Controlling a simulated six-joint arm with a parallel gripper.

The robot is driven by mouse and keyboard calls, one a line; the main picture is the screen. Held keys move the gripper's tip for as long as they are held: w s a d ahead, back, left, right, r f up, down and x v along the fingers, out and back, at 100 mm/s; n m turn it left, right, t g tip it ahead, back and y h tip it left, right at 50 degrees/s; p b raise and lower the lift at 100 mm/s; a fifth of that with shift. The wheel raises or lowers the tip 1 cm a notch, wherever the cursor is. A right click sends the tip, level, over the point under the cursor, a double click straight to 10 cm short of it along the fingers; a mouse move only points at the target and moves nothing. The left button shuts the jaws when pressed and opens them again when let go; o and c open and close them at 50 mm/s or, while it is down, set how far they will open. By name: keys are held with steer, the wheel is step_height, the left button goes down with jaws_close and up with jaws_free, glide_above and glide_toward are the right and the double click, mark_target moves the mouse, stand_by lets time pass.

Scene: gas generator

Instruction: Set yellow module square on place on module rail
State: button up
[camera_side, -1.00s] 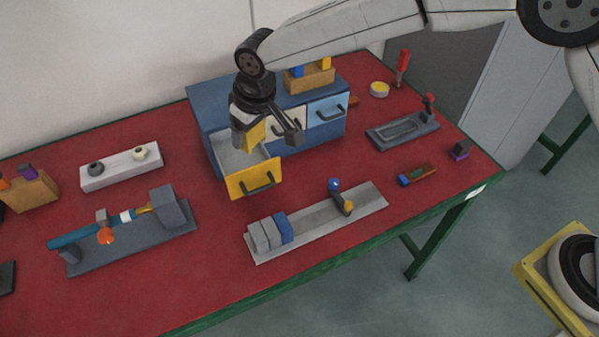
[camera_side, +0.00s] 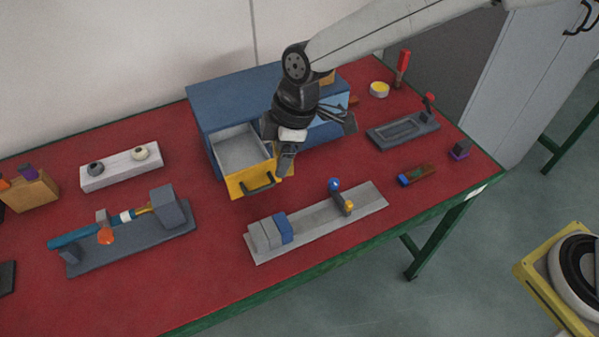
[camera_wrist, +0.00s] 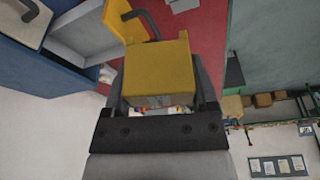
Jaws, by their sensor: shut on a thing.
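The yellow module (camera_wrist: 160,72) is a block held in my gripper (camera_side: 285,157), filling the middle of the wrist view. In the side view my gripper hides most of the module. My gripper is shut on it, in the air beside the right end of the open yellow drawer. The module rail (camera_side: 318,227) is a long grey plate in front of the cabinet, lower in the picture and apart from the gripper. Light grey modules (camera_side: 264,235) and a blue module (camera_side: 284,228) stand side by side at its left end. A clamp with a blue knob (camera_side: 334,185) stands farther right on it.
The blue cabinet (camera_side: 235,96) stands behind, its yellow drawer (camera_side: 240,183) pulled out and looking empty. A fixture with a teal rod (camera_side: 75,236) lies left. A grey vise-like tray (camera_side: 403,131) and a small brown-and-blue piece (camera_side: 417,175) lie right. The rail's middle is free.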

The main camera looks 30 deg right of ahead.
steer(key=shift+s+d+n+g, duration=0.2)
steer(key=shift+s+d+n, duration=0.1)
steer(key=shift+s+n, duration=0.4)
steer(key=shift+s+d+n+g, duration=0.2)
steer(key=shift+s+d+n, duration=0.05)
steer(key=shift+s+n, duration=0.45)
step_height(320, 180, down, 12)
steer(key=shift+f, duration=0.15)
steer(key=shift+f, duration=0.55)
steer(key=shift+d+f, duration=0.1)
steer(key=shift+f, duration=2.2)
jaws_close()
